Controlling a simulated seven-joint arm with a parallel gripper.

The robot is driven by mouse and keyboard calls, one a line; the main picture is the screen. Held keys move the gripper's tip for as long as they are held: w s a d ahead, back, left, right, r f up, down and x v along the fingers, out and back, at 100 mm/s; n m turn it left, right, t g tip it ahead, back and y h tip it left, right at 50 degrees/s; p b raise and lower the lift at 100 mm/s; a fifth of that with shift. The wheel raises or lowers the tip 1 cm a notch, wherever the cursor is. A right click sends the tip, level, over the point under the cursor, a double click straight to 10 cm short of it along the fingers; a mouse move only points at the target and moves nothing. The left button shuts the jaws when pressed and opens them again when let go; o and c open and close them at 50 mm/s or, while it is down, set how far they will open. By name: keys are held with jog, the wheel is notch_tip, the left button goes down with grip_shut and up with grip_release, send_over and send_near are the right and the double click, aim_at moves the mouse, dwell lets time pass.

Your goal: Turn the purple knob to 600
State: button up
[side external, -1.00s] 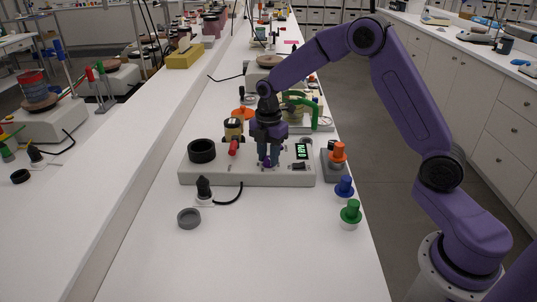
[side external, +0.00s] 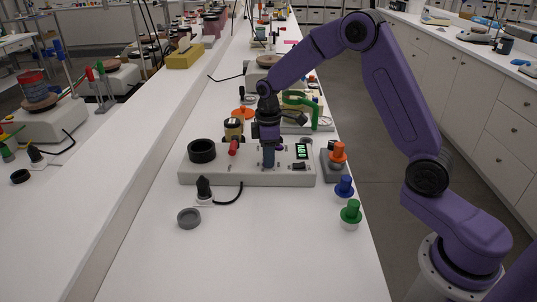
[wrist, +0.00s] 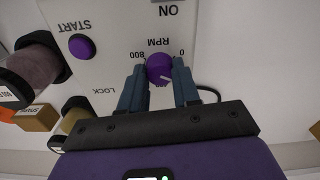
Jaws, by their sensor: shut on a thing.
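The purple knob (wrist: 159,69) sits on the white panel between the upside-down 800 and 0 labels of the RPM scale. A small white mark shows at its lower edge in the wrist view. My gripper (wrist: 160,82) is shut on the knob, one blue-grey finger on each side. In the side external view my gripper (side external: 268,160) reaches down to the top of the white device (side external: 235,178), and its fingers overlap. The device has a small lit display (side external: 302,151) whose digits are too small to read surely. In that view the knob is hard to make out behind the fingers.
A purple START button (wrist: 81,46) lies beside the knob. A black ring (side external: 202,150) and a jar with a red part (side external: 233,138) are on the device's left. An orange-topped knob (side external: 338,152), a blue one (side external: 344,187) and a green one (side external: 350,213) stand to the right.

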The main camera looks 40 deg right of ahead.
jog(key=m, duration=0.6)
jog(key=shift+m, duration=0.3)
jog(key=m, duration=1.1)
jog(key=shift+m, duration=0.4)
jog(key=m, duration=0.5)
jog(key=shift+m, duration=0.4)
jog(key=o, duration=1.1)
jog(key=shift+c, duration=0.2)
